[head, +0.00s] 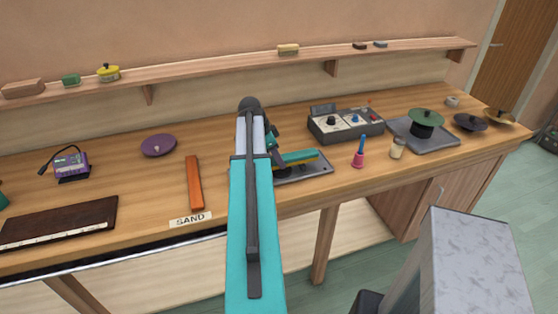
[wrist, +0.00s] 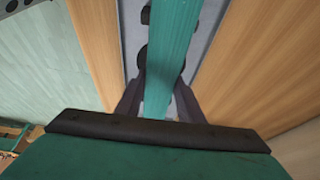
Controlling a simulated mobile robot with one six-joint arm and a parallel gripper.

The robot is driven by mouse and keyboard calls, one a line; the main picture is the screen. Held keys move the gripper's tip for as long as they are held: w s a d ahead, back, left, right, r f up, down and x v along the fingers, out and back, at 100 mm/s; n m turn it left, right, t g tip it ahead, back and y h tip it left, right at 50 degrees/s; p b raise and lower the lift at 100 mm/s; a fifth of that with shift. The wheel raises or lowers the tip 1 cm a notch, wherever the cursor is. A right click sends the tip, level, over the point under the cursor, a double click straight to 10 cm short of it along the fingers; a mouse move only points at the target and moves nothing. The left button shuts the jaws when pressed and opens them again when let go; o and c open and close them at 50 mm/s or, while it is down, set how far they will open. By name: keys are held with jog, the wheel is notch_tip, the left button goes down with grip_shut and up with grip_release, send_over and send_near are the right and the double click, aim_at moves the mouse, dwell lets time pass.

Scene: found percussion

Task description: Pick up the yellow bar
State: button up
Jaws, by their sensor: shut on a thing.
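A teal bar (head: 297,156) lies over the grey metal tray (head: 318,169) at the middle of the bench. A thin yellow strip (head: 314,161) shows along its lower side; I cannot tell whether this is a separate yellow bar. In the wrist view the teal bar (wrist: 170,60) runs lengthwise between the two dark fingers of my gripper (wrist: 160,98), which is shut on it. In the head view my gripper (head: 280,160) is largely hidden behind my arm, at the bar's left end. I cannot tell whether the bar touches its supports.
An orange bar (head: 194,182) lies to the left near the SAND label (head: 190,219). A grey control box (head: 346,125) stands behind to the right, and a pink and blue handled object (head: 359,154) stands right of the tray. Bare bench (head: 225,145) shows left of my arm.

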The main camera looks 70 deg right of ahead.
jog(key=shift+r, duration=0.15)
jog(key=shift+r+b, duration=0.8)
jog(key=shift+r, duration=0.7)
jog(key=s+a+r+b, duration=0.1)
jog(key=s+b, duration=0.3)
jog(key=s, duration=1.2)
jog(key=shift+a+r, duration=0.25)
jog(key=shift+r, duration=0.05)
jog(key=shift+w, duration=0.1)
